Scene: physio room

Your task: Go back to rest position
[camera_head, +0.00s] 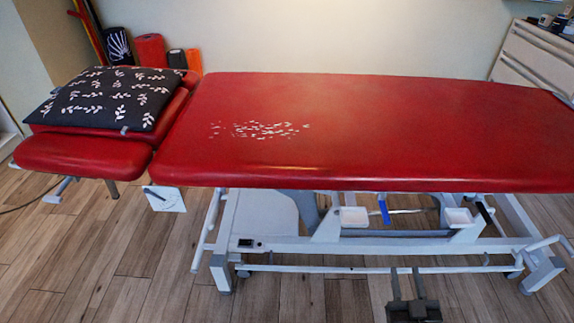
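My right gripper (406,274) shows at the bottom edge, right of the middle. Its two dark fingers point forward, stand apart and have nothing between them. In the picture it is below the red treatment table's top and overlaps the lower rail of the frame. My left gripper is not in view.
A red padded treatment table (390,125) on a white metal frame (290,243) spans the view ahead. A dark leaf-patterned pillow (105,98) lies at its left end. Rolls (151,50) stand by the wall. A drawer cabinet (535,52) is at back right. The wooden floor (110,265) in front is clear.

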